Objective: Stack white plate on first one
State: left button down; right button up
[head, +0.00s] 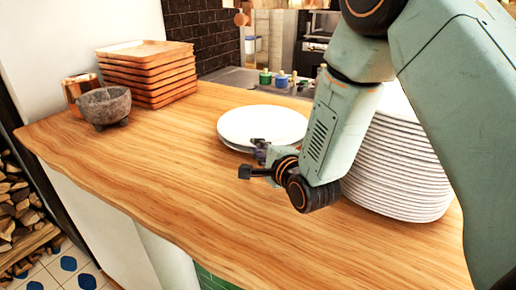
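A white plate (262,122) lies on the wooden counter in the middle of the head view. A second rim shows just under its near left edge, so it seems to rest on another plate. My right gripper (253,160) is at the near edge of these plates, with its two fingers spread apart. One finger overlaps the near rim in the picture; I cannot tell if it touches. Nothing shows between the fingers. A tall stack of white plates (398,170) stands to the right, partly hidden behind my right arm. My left gripper is not in view.
The wooden counter (165,165) is clear to the left and in front of the plates. Stacked wooden trays (150,75), a stone mortar (105,106) and a copper cup (76,90) stand at the far left. A sink area with small bottles (265,77) lies behind.

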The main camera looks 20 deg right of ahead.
jog(key=shift+w+r+p, duration=0.2)
jog(key=shift+r+p, duration=0.1)
jog(key=shift+p, duration=0.05)
jog(key=v, duration=0.8)
jog(key=shift+s+d, duration=0.1)
jog(key=shift+s, duration=0.1)
jog(key=shift+p+v, duration=0.55)
jog(key=shift+v, duration=0.35)
jog(key=shift+s+r+p, duration=0.15)
jog(key=shift+s+p, duration=0.3)
jog(key=shift+p, duration=0.15)
jog(key=shift+s, duration=0.55)
jog(key=shift+w, duration=0.2)
jog(key=shift+s, duration=0.1)
